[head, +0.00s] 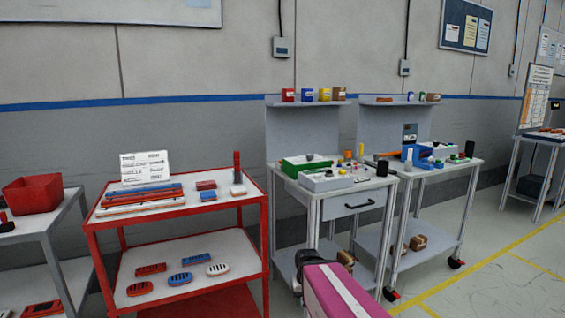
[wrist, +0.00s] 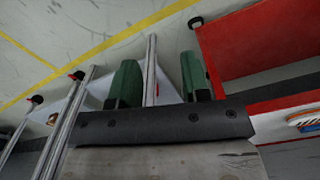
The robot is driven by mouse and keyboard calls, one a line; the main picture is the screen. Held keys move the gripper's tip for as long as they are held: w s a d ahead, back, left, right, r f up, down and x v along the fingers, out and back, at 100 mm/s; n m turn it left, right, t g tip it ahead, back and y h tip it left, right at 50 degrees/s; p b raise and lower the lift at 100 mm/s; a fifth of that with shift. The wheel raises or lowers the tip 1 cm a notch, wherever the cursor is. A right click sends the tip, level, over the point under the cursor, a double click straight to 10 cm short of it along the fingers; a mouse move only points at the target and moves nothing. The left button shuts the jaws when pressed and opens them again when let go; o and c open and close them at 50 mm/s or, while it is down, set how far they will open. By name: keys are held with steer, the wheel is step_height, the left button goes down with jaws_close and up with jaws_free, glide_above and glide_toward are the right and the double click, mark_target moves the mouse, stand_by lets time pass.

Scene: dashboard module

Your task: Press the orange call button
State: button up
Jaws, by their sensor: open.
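In the head view, a small orange item (head: 347,155) is near the back of the grey workbench top (head: 382,177). It is too small to tell whether it is the orange call button. A light grey control box (head: 325,180) with small knobs sits at the bench's front left. In the wrist view, my gripper (wrist: 160,80) has its two green fingers wide apart, with nothing held between them. The gripper is turned so that the floor and bench legs show beyond it. No call button shows in the wrist view.
A red cart (head: 180,212) with parts on two shelves stands left of the bench. A second workbench (head: 440,166) adjoins on the right. A red bin (head: 32,195) sits at far left. Open floor with yellow lines (head: 475,268) lies at right.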

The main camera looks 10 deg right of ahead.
jaws_close()
stand_by(1.5)
